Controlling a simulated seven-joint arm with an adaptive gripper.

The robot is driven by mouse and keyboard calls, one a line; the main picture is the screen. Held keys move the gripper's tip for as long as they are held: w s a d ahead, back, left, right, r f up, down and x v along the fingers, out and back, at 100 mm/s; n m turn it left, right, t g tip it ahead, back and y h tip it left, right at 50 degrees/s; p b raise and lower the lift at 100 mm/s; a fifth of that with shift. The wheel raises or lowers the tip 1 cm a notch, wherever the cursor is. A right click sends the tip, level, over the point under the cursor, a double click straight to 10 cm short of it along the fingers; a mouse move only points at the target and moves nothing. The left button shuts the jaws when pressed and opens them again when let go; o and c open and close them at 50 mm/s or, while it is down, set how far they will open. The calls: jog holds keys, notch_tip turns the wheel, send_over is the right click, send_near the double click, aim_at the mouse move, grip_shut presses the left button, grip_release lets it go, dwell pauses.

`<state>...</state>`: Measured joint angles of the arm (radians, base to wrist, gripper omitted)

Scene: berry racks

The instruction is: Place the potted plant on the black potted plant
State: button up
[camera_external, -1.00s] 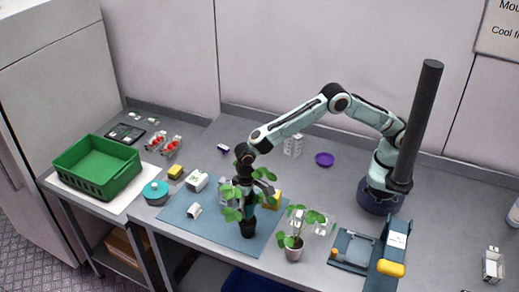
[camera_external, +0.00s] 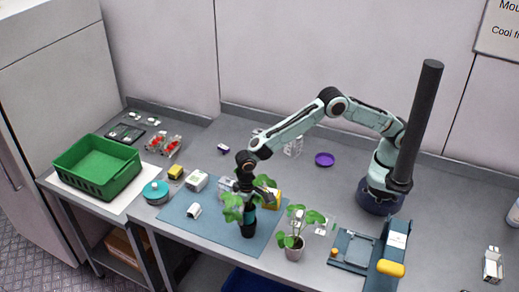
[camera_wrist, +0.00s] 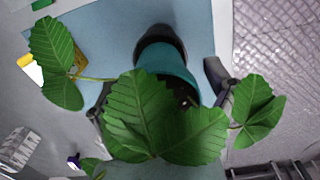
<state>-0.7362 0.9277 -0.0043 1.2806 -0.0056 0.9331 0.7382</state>
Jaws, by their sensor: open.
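A leafy plant (camera_external: 233,212) stands at the blue mat's right part, under my gripper (camera_external: 252,190). In the wrist view its green leaves (camera_wrist: 140,110) cover much of the middle. Below them shows a teal pot (camera_wrist: 168,62) with a black pot-like part (camera_wrist: 160,38) at its lower end; I cannot tell whether these are one pot or two stacked. My gripper (camera_wrist: 158,95) is open, with dark fingers on both sides of the teal pot; contact is hidden by leaves.
The blue mat (camera_external: 215,236) also bears a small white item (camera_external: 194,211). A yellow box (camera_external: 276,198) is close behind the gripper. A green crate (camera_external: 98,172) is at the left. A blue-grey fixture (camera_external: 352,250) stands right of the second plant.

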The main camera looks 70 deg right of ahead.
notch_tip(320, 180, up, 12)
jog(key=s+d+r, duration=0.3)
jog(key=d+r, duration=0.1)
jog(key=d, duration=0.6)
jog(key=s+d+r, duration=0.3)
jog(key=d+r, duration=0.1)
jog(key=d, duration=0.7)
jog(key=s+d+f, duration=0.1)
jog(key=s+d, duration=0.4)
jog(key=s, duration=0.3)
jog(key=s+d+f+n, duration=0.1)
jog(key=s+d+f, duration=0.1)
jog(key=s+d, duration=0.3)
jog(key=s, duration=0.4)
jog(key=shift+s+f+y, duration=0.2)
jog(key=shift+f+y, duration=0.1)
jog(key=shift+y, duration=0.1)
